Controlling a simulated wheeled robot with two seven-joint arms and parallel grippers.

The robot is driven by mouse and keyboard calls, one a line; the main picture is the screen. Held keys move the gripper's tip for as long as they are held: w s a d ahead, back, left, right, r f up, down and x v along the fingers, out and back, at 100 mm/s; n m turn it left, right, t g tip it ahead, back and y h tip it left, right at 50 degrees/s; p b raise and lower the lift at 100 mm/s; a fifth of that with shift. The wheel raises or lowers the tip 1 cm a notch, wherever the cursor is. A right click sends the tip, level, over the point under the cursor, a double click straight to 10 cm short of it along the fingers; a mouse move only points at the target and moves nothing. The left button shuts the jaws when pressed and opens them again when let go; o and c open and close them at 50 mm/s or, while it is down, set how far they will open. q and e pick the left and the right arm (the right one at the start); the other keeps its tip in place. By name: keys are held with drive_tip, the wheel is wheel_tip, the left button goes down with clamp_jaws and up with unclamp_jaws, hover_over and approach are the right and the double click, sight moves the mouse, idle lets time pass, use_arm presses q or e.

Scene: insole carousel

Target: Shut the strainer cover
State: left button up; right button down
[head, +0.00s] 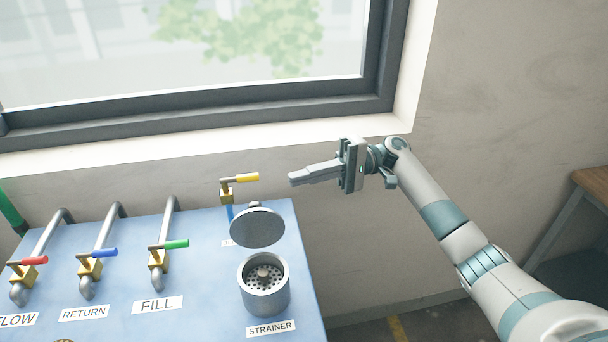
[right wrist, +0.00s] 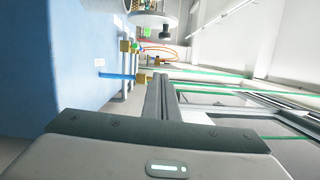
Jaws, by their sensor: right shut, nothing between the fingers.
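The strainer (head: 263,290) is a grey metal cup on the blue panel, with a perforated insert and a small knob showing inside its open mouth. Its cover (head: 257,228) is a round grey disc, raised and tilted behind and above the mouth, apart from the front rim. My right gripper (head: 292,179) is shut and empty, pointing left, above and to the right of the cover and clear of it. Its shut fingers also show in the right wrist view (right wrist: 162,95). My left gripper is not in view.
A yellow-handled valve (head: 240,179) stands just left of my right fingertips, behind the cover. Pipes with red (head: 28,261), blue (head: 103,253) and green (head: 176,245) handles stand on the panel (head: 205,270) to the left. A window sill (head: 200,150) runs behind.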

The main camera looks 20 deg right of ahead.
sight(257, 223)
drive_tip(key=s+a+p, duration=0.4)
drive_tip(key=a+p, duration=0.3)
drive_tip(key=a, duration=0.2)
drive_tip(key=shift+r, duration=0.2)
drive_tip(key=shift+d, duration=0.1)
